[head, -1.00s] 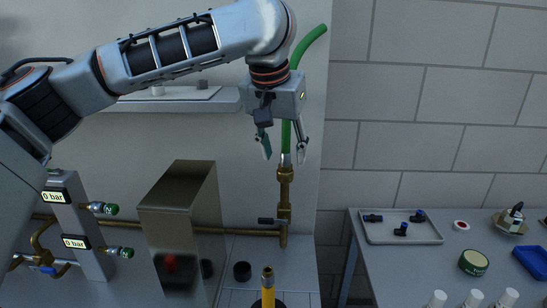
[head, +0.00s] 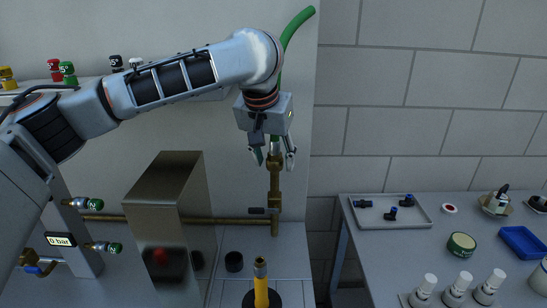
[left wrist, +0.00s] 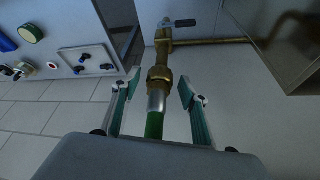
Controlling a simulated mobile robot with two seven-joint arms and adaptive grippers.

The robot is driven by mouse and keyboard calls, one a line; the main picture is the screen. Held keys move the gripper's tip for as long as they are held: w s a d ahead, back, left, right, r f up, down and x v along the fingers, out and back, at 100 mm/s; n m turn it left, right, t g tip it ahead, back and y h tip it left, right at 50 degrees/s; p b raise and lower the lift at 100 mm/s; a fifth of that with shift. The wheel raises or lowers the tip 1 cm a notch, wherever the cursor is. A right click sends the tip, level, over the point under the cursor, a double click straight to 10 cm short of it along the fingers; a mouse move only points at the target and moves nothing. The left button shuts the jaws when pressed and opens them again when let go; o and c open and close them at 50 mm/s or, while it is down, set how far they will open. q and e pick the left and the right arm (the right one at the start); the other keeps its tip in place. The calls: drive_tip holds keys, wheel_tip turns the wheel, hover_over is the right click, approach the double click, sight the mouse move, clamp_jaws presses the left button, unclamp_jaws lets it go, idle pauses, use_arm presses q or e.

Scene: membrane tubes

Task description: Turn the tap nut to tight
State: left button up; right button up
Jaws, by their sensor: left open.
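The brass tap nut (head: 275,161) sits at the top of the upright brass pipe (head: 275,190), just below the silver end of the green hose (head: 297,24). In the left wrist view the nut (left wrist: 158,76) is a wider brass ring between the pipe and the silver sleeve (left wrist: 156,102). My left gripper (head: 273,157) is open and points down, its fingers on either side of the hose end and nut. In the left wrist view, gaps show between both fingers and the nut. The tap's dark lever (head: 262,210) is lower on the pipe. My right gripper is not in view.
A metal box (head: 168,215) stands left of the pipe. A horizontal brass pipe (head: 235,220) runs behind it. A yellow post (head: 260,280) rises in front. The right table holds a tray (head: 420,222) of fittings, a green tin (head: 461,245) and white-capped bottles (head: 460,285).

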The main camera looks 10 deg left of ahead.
use_arm(q)
drive_tip(key=c, duration=1.1)
drive_tip(key=shift+a+m+g+h, duration=0.15)
drive_tip(key=shift+m+h, duration=0.3)
drive_tip(key=shift+m, duration=0.75)
drive_tip(key=shift+m+g+h, duration=0.15)
drive_tip(key=shift+m+h, duration=0.3)
drive_tip(key=shift+m, duration=0.75)
drive_tip(key=o, duration=1.1)
